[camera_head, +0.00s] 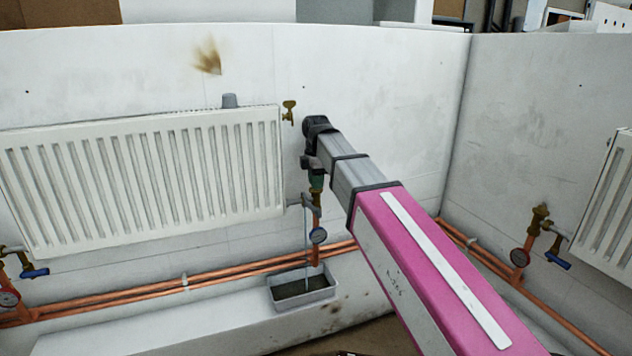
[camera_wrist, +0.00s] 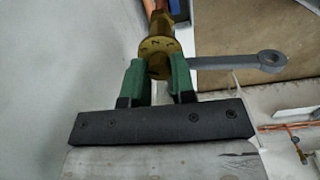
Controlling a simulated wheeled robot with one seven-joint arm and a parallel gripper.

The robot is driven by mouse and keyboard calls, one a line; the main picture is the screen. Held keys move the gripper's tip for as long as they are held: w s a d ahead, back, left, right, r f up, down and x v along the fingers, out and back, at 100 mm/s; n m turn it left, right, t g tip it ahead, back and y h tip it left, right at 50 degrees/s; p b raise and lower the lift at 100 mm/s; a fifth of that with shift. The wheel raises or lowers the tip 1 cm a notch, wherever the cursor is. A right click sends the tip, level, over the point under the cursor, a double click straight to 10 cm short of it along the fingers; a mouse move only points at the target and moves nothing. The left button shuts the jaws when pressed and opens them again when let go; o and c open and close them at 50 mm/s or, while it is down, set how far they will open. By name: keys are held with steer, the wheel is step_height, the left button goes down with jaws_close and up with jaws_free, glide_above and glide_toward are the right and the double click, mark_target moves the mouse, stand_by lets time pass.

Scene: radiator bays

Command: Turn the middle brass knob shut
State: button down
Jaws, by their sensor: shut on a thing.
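The middle brass knob shows in the wrist view (camera_wrist: 158,46) as a round brass piece with marks on its face. The green fingers of my gripper (camera_wrist: 158,82) stand on both sides of it, shut on it. In the head view my gripper (camera_head: 316,183) is at the middle valve, just right of the large radiator, and mostly hides the knob. A grey lever with a ring end (camera_wrist: 230,63) sticks out to the right beside the knob in the wrist view. A thin stream of water (camera_head: 307,245) falls below the middle valve.
A grey tray (camera_head: 306,294) with dark liquid stands under the stream. The white radiator (camera_head: 150,180) is close on the left. Copper pipes (camera_head: 220,284) run along the wall. Blue-handled valves are at far left (camera_head: 35,273) and right (camera_head: 557,261). A small brass fitting (camera_head: 289,109) is above.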

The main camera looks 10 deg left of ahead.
steer(key=m, duration=1.4)
steer(key=shift+m, duration=0.4)
steer(key=m, duration=0.3)
steer(key=shift+m, duration=0.3)
steer(key=m, duration=0.3)
steer(key=shift+m, duration=0.3)
steer(key=m, duration=0.6)
steer(key=c, duration=0.9)
jaws_free()
steer(key=shift+c, duration=0.2)
